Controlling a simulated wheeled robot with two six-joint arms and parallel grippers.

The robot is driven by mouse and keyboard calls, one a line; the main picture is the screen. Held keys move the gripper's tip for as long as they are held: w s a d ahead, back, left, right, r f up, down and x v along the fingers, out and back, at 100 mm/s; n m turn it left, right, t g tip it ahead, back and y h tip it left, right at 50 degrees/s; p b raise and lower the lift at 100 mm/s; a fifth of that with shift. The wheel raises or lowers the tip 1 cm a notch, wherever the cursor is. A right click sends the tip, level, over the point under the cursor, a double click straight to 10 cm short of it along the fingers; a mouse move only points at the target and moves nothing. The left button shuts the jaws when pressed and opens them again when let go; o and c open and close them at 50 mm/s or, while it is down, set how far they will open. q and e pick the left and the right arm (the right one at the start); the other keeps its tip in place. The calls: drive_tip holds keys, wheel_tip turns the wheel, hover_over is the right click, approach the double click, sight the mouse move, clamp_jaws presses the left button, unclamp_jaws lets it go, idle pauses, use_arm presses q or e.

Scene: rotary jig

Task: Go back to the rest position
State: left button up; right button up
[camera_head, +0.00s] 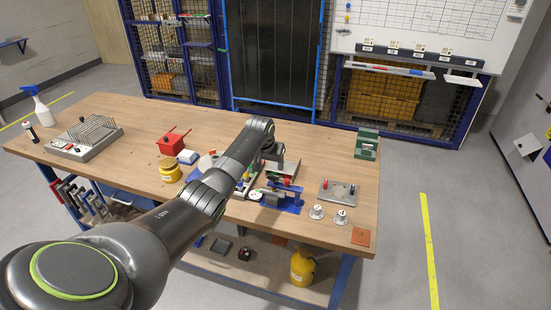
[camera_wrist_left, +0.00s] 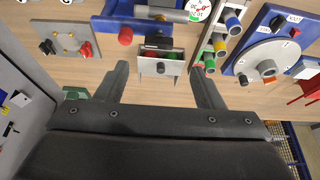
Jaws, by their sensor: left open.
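My left arm reaches from the lower left over the wooden table (camera_head: 110,120). My left gripper (camera_head: 280,165) is over the table's right half, beside a grey-white box. In the left wrist view the gripper (camera_wrist_left: 160,76) is open, its two fingers apart with nothing gripped. Beyond and between the fingertips is a small grey box (camera_wrist_left: 175,66) with red and green pieces. The rotary jig's grey disc (camera_wrist_left: 265,62) on a blue base shows at the right of the left wrist view; my arm partly hides it in the head view. My right gripper is not in view.
A blue fixture (camera_head: 291,203) stands near the table's front edge. A grey plate with knobs (camera_head: 338,193), two white round pieces and a green box (camera_head: 367,144) are at the right. A red box (camera_head: 173,146) and yellow jar (camera_head: 169,170) are left of my forearm.

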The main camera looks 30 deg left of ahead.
use_arm(q)
drive_tip(key=s+d+f+m, duration=0.1)
drive_tip(key=s+d+f, duration=0.25)
drive_tip(key=s, duration=0.35)
drive_tip(key=s+d+f+m, duration=0.1)
drive_tip(key=s+d+f, duration=0.1)
drive_tip(key=s+f, duration=0.45)
drive_tip(key=s+d+f+m, duration=0.1)
drive_tip(key=s+d+f, duration=0.2)
drive_tip(key=s, duration=0.5)
drive_tip(key=s+d+r, duration=0.2)
drive_tip(key=s+r, duration=0.2)
drive_tip(key=s, duration=0.9)
drive_tip(key=s+d+r, duration=0.2)
drive_tip(key=s+r, duration=0.1)
drive_tip(key=s, duration=1)
wheel_tip(320, 180, down, 32)
drive_tip(key=a+g+b, duration=0.2)
drive_tip(key=b, duration=0.5)
drive_tip(key=s+d+f+b, duration=0.1)
drive_tip(key=s+f+b, duration=0.1)
drive_tip(key=s+f, duration=0.5)
drive_tip(key=s+f+g+b, duration=0.1)
drive_tip(key=s+f+b, duration=0.1)
drive_tip(key=s+f, duration=0.6)
wheel_tip(320, 180, down, 5)
drive_tip(key=shift+d+n+b, duration=0.35)
drive_tip(key=shift+d+n, duration=0.05)
